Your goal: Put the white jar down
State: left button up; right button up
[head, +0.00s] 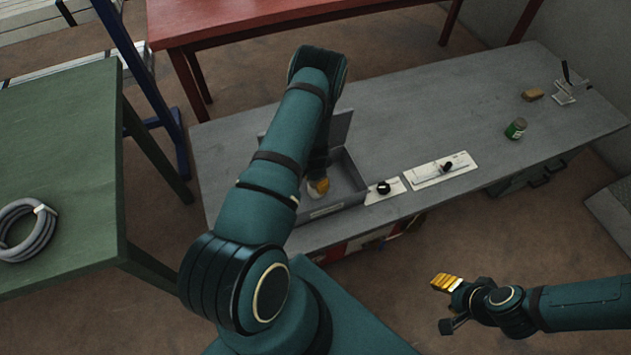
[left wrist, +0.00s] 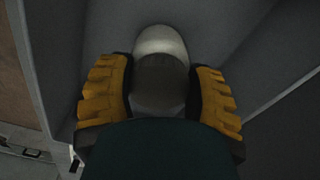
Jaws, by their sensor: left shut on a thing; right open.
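The white jar (left wrist: 160,42) sits between the two yellow fingers of my left gripper (left wrist: 160,95) in the left wrist view. The left gripper is shut on it. In the head view the left gripper (head: 318,187) is down inside the open grey box (head: 345,180) on the grey bench; my arm hides most of the jar there. I cannot tell whether the jar touches the box floor. My right gripper (head: 447,303) is open and empty, over the floor in front of the bench.
The grey bench (head: 430,110) holds a white slider panel (head: 440,170), a small panel with a black knob (head: 384,188), a green jar (head: 516,128) and a tan block (head: 532,94). A green table (head: 60,130) with a coiled hose (head: 25,228) stands left. The bench middle is clear.

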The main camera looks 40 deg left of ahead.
pick_arm(q)
jog(key=o, duration=1.3)
jog(key=shift+r+p, duration=0.35)
jog(key=shift+r, duration=0.1)
notch_tip(320, 180, up, 11)
jog(key=p, duration=0.3)
jog(key=s+d+r+n+h, duration=0.1)
jog(key=s+d+r, duration=0.2)
jog(key=d, duration=0.7)
jog(key=s+d+r+n+t+h, duration=0.1)
jog(key=s+d+r, duration=0.2)
jog(key=d, duration=0.7)
jog(key=s+d+r+n+h, duration=0.1)
jog(key=s+d+r+h, duration=0.1)
jog(key=s+d, duration=0.3)
jog(key=d+r, duration=0.1)
jog(key=d, duration=0.3)
jog(key=shift+d+r+n+t, duration=0.15)
jog(key=shift+d+n+t, duration=0.15)
jog(key=shift+d+n, duration=0.1)
